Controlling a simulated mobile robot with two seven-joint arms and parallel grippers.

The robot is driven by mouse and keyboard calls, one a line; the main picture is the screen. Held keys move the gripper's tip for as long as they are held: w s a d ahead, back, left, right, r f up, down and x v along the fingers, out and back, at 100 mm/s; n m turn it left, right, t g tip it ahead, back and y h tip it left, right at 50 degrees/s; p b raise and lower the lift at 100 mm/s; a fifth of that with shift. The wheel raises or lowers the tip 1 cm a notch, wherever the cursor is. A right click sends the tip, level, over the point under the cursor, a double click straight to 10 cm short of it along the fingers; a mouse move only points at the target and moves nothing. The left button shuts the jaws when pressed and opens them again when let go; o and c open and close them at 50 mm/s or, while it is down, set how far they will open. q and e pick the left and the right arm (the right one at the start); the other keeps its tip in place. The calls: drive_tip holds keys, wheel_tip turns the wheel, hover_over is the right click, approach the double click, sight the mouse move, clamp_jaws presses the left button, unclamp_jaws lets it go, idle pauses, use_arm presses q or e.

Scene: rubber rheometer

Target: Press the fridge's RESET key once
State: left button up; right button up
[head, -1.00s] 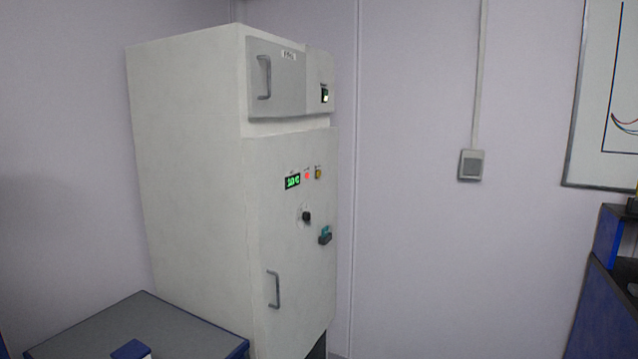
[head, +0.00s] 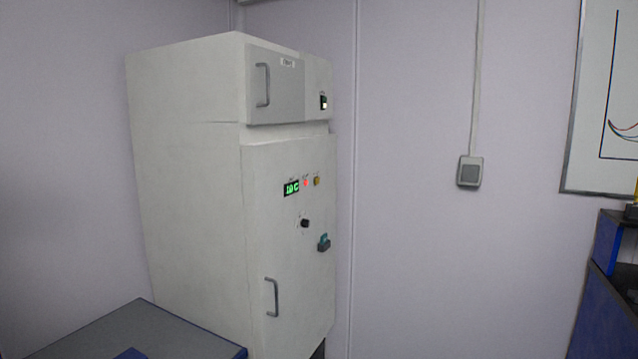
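The fridge (head: 195,190) is a tall pale grey cabinet left of the middle in the head view, with its front turned to the right. Its front carries a green lit display (head: 291,188), a small red light (head: 306,183) and a small yellow key (head: 317,181) beside it. The labels above these are too small to read, so I cannot tell for sure which one is RESET. A black knob (head: 305,223) and a teal and dark latch (head: 324,243) sit lower down. Neither of my grippers is in view.
A grey-topped blue-edged bench (head: 150,330) stands in front of the fridge at lower left. A wall switch (head: 470,171) and a framed board (head: 590,130) are on the right wall. Dark blue equipment (head: 600,305) stands at the right edge.

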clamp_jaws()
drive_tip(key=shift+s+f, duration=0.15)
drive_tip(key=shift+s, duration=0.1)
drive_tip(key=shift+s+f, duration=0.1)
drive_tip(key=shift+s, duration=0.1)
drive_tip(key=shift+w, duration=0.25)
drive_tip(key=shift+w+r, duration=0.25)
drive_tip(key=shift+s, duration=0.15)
